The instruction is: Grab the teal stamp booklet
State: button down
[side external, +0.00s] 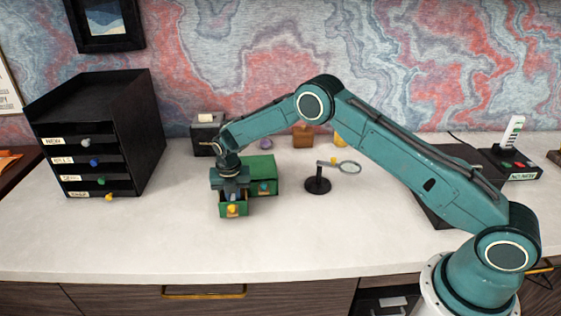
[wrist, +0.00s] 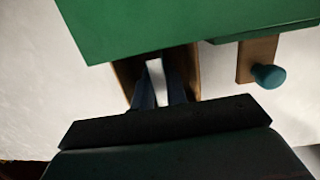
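A small green drawer cabinet (side external: 262,168) stands on the desk, and its green top (wrist: 140,25) fills the upper part of the wrist view. Its left drawer (side external: 233,210), with a yellow knob, is pulled out toward the front. The drawer's wooden side (wrist: 193,70) shows in the wrist view. My gripper (side external: 233,193) points down into this open drawer. In the wrist view its two dark blue fingers (wrist: 160,90) stand close together, with a narrow white patch (wrist: 155,70) between them. I cannot tell what the patch is or whether it is held. No teal stamp booklet is clearly visible.
The cabinet's other drawer, with a blue knob (wrist: 268,76), is beside the open one. A magnifier stand (side external: 318,183) is to the right. A black labelled drawer tower (side external: 95,135) stands at left. The front desk surface is clear.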

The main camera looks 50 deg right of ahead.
jog(key=shift+r, duration=0.15)
notch_tip(320, 180, up, 20)
dwell(0.9)
dwell(0.5)
